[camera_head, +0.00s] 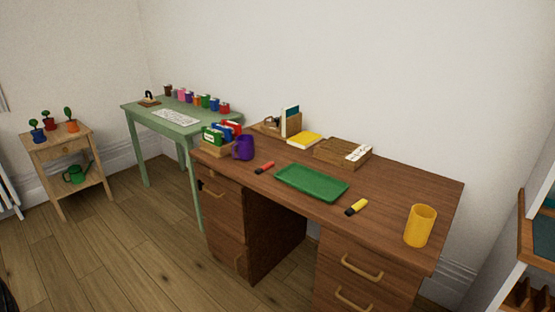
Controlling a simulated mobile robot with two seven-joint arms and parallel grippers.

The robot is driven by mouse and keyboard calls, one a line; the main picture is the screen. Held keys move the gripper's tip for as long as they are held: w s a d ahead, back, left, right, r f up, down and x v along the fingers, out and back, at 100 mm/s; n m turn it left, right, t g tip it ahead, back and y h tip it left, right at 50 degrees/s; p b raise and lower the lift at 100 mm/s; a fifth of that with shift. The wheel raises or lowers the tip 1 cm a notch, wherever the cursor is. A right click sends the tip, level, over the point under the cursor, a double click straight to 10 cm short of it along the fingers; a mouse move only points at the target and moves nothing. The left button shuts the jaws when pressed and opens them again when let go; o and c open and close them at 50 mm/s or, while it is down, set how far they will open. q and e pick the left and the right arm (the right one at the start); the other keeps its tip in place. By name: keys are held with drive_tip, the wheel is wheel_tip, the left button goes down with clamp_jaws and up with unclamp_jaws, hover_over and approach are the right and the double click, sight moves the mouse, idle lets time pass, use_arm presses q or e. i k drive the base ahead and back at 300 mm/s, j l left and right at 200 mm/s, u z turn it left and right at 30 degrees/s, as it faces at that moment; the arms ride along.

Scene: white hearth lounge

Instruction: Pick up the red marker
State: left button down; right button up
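The red marker (265,168) is small, with a dark end. It lies flat on the brown wooden desk (400,196), between the purple mug (244,148) and the green tray (312,182). It looks apart from both. Nothing covers it. Neither of my grippers shows in the head view.
A green table (150,114) adjoins left. Floor (130,245) in front is clear.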

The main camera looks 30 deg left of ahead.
sight(259, 171)
drive_tip(key=u, duration=1.15)
